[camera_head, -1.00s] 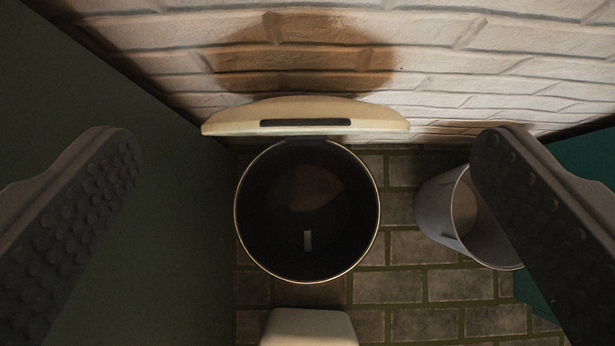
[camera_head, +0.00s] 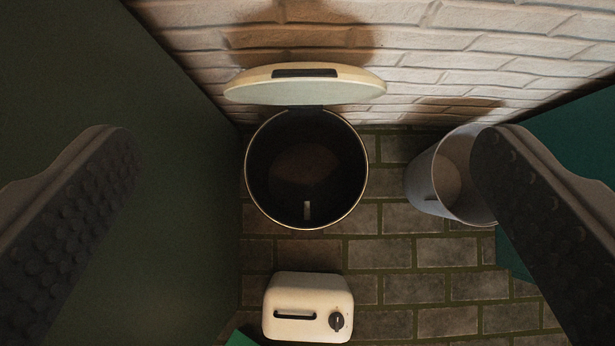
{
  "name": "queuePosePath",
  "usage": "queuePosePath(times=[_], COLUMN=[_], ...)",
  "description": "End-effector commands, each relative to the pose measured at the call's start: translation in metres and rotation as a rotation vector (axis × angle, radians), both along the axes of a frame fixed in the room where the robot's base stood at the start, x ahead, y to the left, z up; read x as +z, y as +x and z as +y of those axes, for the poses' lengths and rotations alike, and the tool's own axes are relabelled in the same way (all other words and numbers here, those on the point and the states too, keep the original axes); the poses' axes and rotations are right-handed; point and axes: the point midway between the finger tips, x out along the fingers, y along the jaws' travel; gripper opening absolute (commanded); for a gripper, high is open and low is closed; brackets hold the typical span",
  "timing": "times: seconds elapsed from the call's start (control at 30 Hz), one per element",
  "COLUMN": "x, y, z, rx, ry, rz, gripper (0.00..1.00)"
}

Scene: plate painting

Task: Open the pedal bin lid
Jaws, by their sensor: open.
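The pedal bin (camera_head: 249,190) stands on the brick floor in the middle of the view, seen from above. Its cream lid (camera_head: 305,88) is up, hinged at the bin's far side, close to the wall. The dark inside is visible, with a small pale mark low in it. My gripper (camera_head: 305,185) is open and empty, its two dark studded fingers spread wide at the left and right of the view. The fingers are apart from the bin and lid. I cannot see a pedal clearly.
A grey bucket (camera_head: 428,185) stands right of the bin, partly hidden by my right finger. A cream toaster-like box (camera_head: 308,305) with a dark handle and knob is in front of the bin. A white brick wall (camera_head: 480,60) is behind; a dark green surface (camera_head: 130,80) fills the left.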

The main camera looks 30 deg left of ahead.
Motion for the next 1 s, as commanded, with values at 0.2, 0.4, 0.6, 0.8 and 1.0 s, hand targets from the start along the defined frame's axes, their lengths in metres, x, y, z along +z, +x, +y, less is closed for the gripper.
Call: queuePosePath(times=[0.2, 0.4, 0.6, 0.8, 1.0], x=[0.009, 0.011, 0.01, -0.024, -0.095], y=[-0.008, -0.009, -0.009, -0.007, -0.002], z=[-0.005, -0.006, -0.006, 0.002, 0.019], rx=[0.001, 0.001, 0.0, -0.042, -0.153], ry=[0.002, 0.002, 0.003, 0.114, 0.424], rz=[0.0, 0.0, 0.001, 0.014, 0.057], gripper=[0.94, 0.94, 0.8, 0.24, 0.0])
